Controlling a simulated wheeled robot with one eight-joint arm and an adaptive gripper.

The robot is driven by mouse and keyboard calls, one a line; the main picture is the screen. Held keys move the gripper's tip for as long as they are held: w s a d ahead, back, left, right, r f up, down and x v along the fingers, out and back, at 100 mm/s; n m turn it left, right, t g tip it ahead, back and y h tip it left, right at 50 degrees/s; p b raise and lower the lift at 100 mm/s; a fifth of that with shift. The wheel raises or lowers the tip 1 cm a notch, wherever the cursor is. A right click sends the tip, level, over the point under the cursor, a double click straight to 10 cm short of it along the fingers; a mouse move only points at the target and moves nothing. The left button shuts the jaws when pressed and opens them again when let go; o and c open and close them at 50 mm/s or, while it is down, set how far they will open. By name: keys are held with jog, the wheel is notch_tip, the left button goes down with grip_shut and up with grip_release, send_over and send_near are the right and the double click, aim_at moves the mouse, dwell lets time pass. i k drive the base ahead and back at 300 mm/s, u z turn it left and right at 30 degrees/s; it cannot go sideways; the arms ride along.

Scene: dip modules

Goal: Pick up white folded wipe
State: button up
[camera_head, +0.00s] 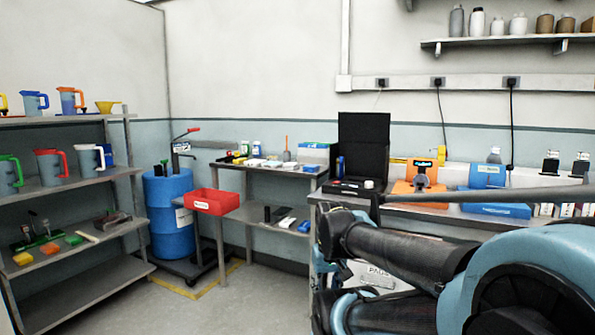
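I cannot single out the white folded wipe with certainty. Small white flat items (272,163) lie on the top of the grey table against the back wall, among bottles and coloured items. Another white flat item (286,223) lies on that table's lower shelf, beside dark objects. Any of these may be the wipe; they are too small to tell. My arm fills the lower right of the view, in front of the right bench. I cannot make out my gripper or its fingers.
A red bin (212,201) juts out in front of a blue drum (171,215). Shelves with jugs (52,165) stand at the left. The right bench holds an open black case (363,150), an orange device (421,178) and a blue box (495,204). The floor at centre-left is clear.

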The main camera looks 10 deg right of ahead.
aim_at(288, 166)
jog(key=z, duration=0.05)
jog(key=i, duration=1)
jog(key=u, duration=0.05)
